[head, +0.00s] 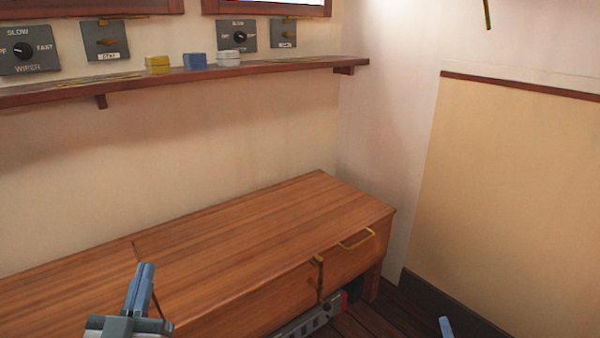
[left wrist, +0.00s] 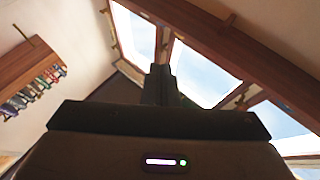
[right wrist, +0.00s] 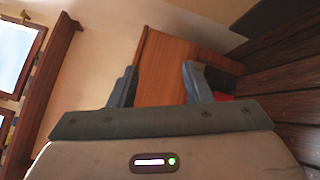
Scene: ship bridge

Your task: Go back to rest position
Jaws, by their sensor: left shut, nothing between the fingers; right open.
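My left gripper (head: 141,290) rises at the lower left of the head view, in front of the wooden cabinet (head: 220,250). Its blue fingers are together with nothing between them. In the left wrist view its dark fingers (left wrist: 158,84) also meet, pointing toward the windows. My right gripper shows only as a blue fingertip (head: 446,328) at the bottom edge of the head view, right of the cabinet. In the right wrist view its two fingers (right wrist: 158,88) are wide apart and empty, with the cabinet (right wrist: 170,60) beyond them.
A wooden shelf (head: 270,68) on the wall holds a yellow block (head: 158,64), a blue block (head: 195,61) and a white block (head: 229,59). Wiper switch panels (head: 28,50) are above it. The cabinet has brass handles (head: 357,240). A grey slotted box (head: 310,318) lies beneath. Its top is bare.

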